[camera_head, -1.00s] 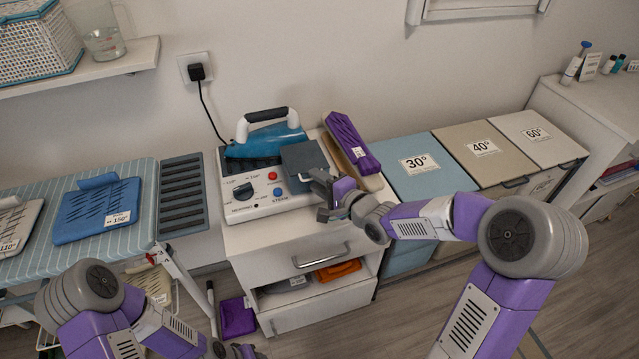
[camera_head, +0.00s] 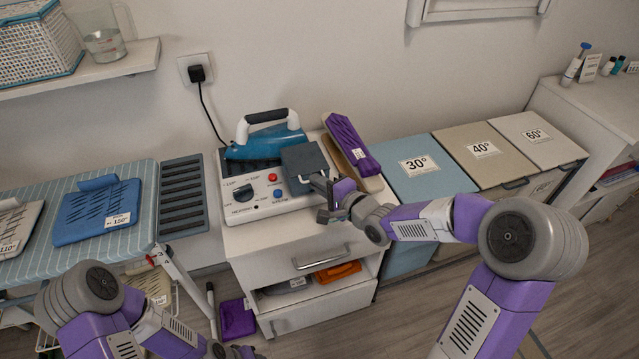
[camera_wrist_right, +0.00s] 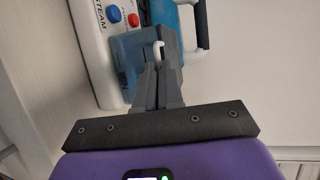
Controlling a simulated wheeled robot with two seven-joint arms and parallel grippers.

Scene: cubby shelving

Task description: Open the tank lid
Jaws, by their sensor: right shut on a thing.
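The tank lid (camera_head: 303,159) is a dark grey square plate at the right front of the white steam station (camera_head: 240,208). A small pale handle at the lid's front edge shows in the right wrist view (camera_wrist_right: 158,46). My right gripper (camera_head: 322,193) is at that front edge, in front of the station. In the right wrist view its fingers (camera_wrist_right: 160,72) are closed together on the handle, and their tips partly hide it. The lid looks down. My left gripper (camera_head: 234,350) is low at the bottom edge, far from the station, and mostly cut off.
A blue iron (camera_head: 265,142) stands on the station behind the lid. A purple folded board (camera_head: 350,146) lies just right. Laundry bins (camera_head: 425,178) line the right. The ironing board (camera_head: 140,190) is left, and a drawer cabinet (camera_head: 290,262) stands below.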

